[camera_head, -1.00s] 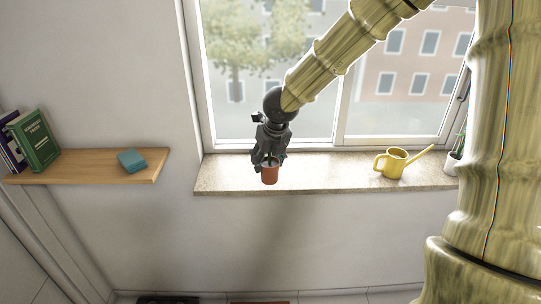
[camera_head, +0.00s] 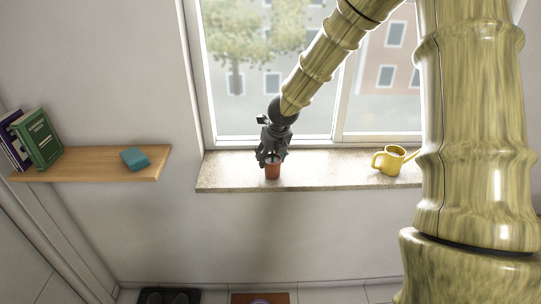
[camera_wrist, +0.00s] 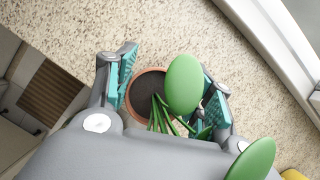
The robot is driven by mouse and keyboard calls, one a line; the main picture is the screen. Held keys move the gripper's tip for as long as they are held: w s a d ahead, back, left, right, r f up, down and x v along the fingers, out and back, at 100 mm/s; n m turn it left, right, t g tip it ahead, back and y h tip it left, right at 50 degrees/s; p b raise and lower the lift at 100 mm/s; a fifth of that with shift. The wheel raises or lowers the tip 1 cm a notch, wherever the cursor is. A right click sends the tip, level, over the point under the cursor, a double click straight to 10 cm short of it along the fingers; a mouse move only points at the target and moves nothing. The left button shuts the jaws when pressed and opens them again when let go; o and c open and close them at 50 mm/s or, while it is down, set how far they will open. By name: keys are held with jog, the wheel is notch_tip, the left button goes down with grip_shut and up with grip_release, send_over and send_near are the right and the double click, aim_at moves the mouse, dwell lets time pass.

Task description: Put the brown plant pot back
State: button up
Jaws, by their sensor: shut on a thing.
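The brown plant pot (camera_head: 272,172) is terracotta-coloured and upright at the window sill (camera_head: 323,172), toward its left part. My gripper (camera_head: 272,161) comes down over it from above and is shut on it. In the wrist view the pot's rim (camera_wrist: 133,88) lies between the two teal-padded fingers (camera_wrist: 173,92), with dark soil and a plant with green oval leaves (camera_wrist: 184,84) inside. The speckled sill surface (camera_wrist: 170,30) is under the pot. I cannot tell whether the pot's base touches the sill.
A yellow watering can (camera_head: 389,160) stands on the sill to the right, partly behind my arm. The window is behind the sill. A wooden shelf (camera_head: 95,165) at left holds books (camera_head: 38,138) and a blue box (camera_head: 134,158). The sill between pot and can is clear.

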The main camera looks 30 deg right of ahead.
jog(key=o, duration=1.1)
jog(key=shift+f, duration=0.1)
jog(key=shift+b+v, duration=0.6)
jog(key=shift+v, duration=5.55)
